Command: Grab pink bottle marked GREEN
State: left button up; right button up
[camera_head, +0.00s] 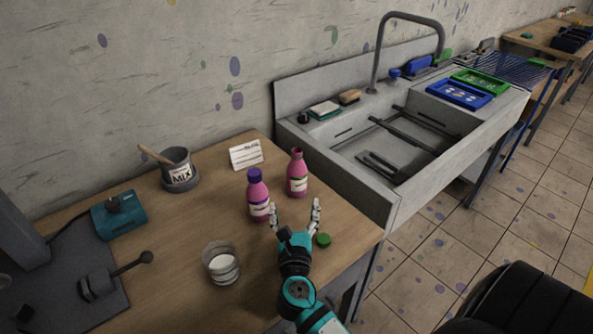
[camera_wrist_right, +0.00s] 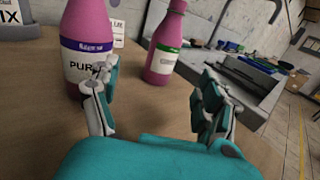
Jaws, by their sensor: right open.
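Two pink bottles stand upright on the wooden table. The one with the green-banded label (camera_head: 297,176) has no cap on and stands at the right, near the sink; it also shows in the right wrist view (camera_wrist_right: 164,50). The other has a purple cap and a purple-banded label reading "PUR..." (camera_head: 258,194); it is large at the left of the right wrist view (camera_wrist_right: 90,38). My right gripper (camera_head: 295,212) is open and empty, in front of both bottles. In the wrist view its left finger overlaps the purple-labelled bottle; contact cannot be told. My left gripper is not in view.
A green cap (camera_head: 323,240) lies right of my right gripper. A glass of white liquid (camera_head: 222,264), a grey MIX pot (camera_head: 179,170) and a white card (camera_head: 246,154) stand on the table. The sink (camera_head: 391,150) borders the table at the right.

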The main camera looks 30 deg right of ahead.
aim_at(297, 182)
jog(key=p+x, duration=0.1)
jog(key=x, duration=0.6)
jog(key=shift+w+d, duration=0.25)
jog(key=shift+w, duration=0.05)
jog(key=shift+w+d+r+p, duration=0.1)
jog(key=shift+w+d+p, duration=0.25)
jog(key=p+x, duration=0.1)
jog(key=x, duration=0.2)
jog(key=shift+w+d, duration=0.15)
jog(key=shift+d, duration=0.25)
jog(key=shift+w+d, duration=0.25)
jog(key=shift+w, duration=0.1)
jog(key=shift+a, duration=0.1)
jog(key=shift+c, duration=1.1)
jog(key=c, duration=1.3)
